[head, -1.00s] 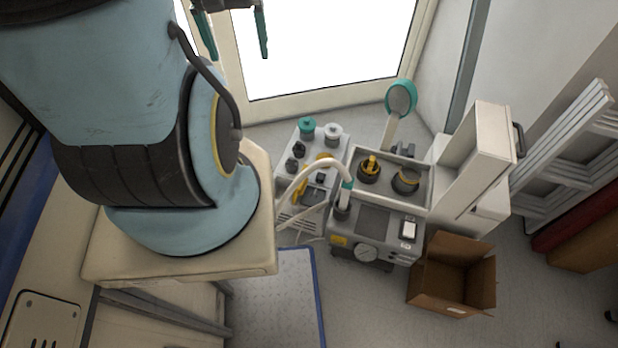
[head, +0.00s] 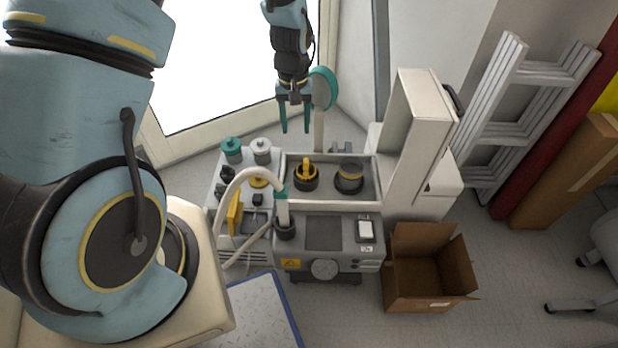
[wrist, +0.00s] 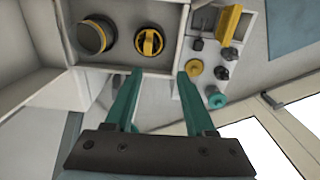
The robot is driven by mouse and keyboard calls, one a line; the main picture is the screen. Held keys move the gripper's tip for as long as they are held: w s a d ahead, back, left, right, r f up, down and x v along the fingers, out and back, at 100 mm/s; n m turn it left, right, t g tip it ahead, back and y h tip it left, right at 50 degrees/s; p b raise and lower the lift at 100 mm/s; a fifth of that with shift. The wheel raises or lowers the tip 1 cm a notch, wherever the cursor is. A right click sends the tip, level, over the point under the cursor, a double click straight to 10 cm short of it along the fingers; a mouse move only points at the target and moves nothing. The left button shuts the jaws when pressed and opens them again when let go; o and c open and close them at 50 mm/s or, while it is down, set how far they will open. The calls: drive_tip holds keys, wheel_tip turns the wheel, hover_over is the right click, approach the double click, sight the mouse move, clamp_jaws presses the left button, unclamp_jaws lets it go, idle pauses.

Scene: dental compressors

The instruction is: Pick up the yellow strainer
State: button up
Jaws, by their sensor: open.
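A round black part with a yellow bar-shaped top (head: 306,172), which looks like the yellow strainer, sits in the left half of the open grey tray (head: 330,203) on the compressor unit. In the wrist view the strainer (wrist: 149,42) lies beyond the fingertips, slightly left of the middle of their gap. My gripper (head: 295,122) has teal fingers pointing down, apart and empty. It hangs above and toward the back of the tray, not touching the strainer. The fingers also show in the wrist view (wrist: 160,75).
A dark cap with a yellow ring (head: 349,177) sits right of the strainer. A teal-rimmed round mirror (head: 322,88) on a stalk stands close to my gripper. Left are a curved pale hose (head: 240,182) and a panel of knobs. A white cabinet (head: 412,140) rises right; an open cardboard box (head: 425,295) stands in front.

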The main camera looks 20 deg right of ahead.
drive_tip(key=d+f, duration=0.2)
drive_tip(key=f, duration=0.1)
drive_tip(key=shift+s+d+f, duration=0.2)
drive_tip(key=shift+s+f, duration=0.05)
drive_tip(key=shift+s, duration=0.15)
hover_over(306, 160)
wheel_tip(306, 160, down, 5)
drive_tip(key=shift+w+d+r, duration=0.15)
drive_tip(key=shift+r, duration=0.05)
drive_tip(key=shift+s+f, duration=0.2)
drive_tip(key=shift+f, duration=2.65)
drive_tip(key=shift+c, duration=0.2)
clamp_jaws()
